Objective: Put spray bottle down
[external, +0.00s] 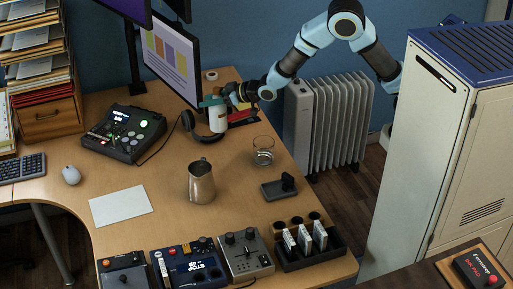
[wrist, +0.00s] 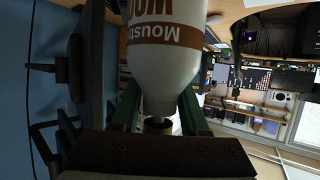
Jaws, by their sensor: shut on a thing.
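A white spray bottle (external: 217,118) with a green top is at the back of the wooden desk (external: 150,160), in front of the monitor's right edge. My gripper (external: 231,97) reaches in from the right and is shut on the bottle near its top. In the wrist view the bottle (wrist: 168,62) fills the middle, with brown lettering on its label, and its narrow neck lies between the fingers (wrist: 160,115). I cannot tell whether its base touches the desk.
Headphones (external: 189,121) are just left of the bottle, and the monitor (external: 171,58) is behind it. A glass (external: 263,150) and a metal pitcher (external: 201,183) stand nearer the front. Bare desk lies between the bottle and pitcher. A radiator (external: 340,115) is off the desk's right side.

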